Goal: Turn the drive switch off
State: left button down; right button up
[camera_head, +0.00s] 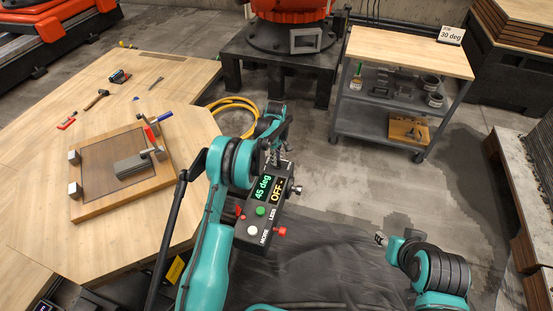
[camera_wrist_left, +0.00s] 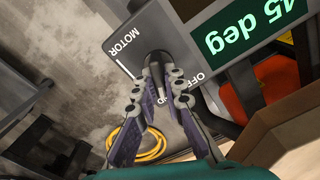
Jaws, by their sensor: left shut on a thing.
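A dark control box (camera_head: 248,233) hangs in the middle of the head view. Its screen (camera_head: 265,188) reads "45 deg" and "OFF -", and it carries green, white and red buttons. My left gripper (camera_head: 279,158) is at the box's far end and covers the switch there. In the left wrist view, the dark switch knob (camera_wrist_left: 158,62) sits on a panel labelled "MOTOR" and "OFF". My left gripper (camera_wrist_left: 163,84) has a finger on each side of the knob and is shut on it. My right arm shows at lower right, with a small grey tip (camera_head: 381,238); its jaw state is unclear.
A wooden table (camera_head: 75,240) at left holds a framed board (camera_head: 90,210) and hand tools. A wheeled cart (camera_head: 375,125) with a "30 deg" sign (camera_head: 451,35) stands at back right. A yellow hose (camera_head: 232,103) lies behind the box. The floor before the cart is clear.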

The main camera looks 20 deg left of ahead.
pick_arm(q)
jog(key=n, duration=0.6)
jog(key=shift+s, duration=0.15)
jog(key=n, duration=0.5)
jog(key=shift+s+n, duration=0.15)
jog(key=shift+n, duration=0.25)
jog(key=c, duration=1.6)
grip_release()
jog(key=shift+r, duration=0.1)
notch_tip(320, 180, up, 12)
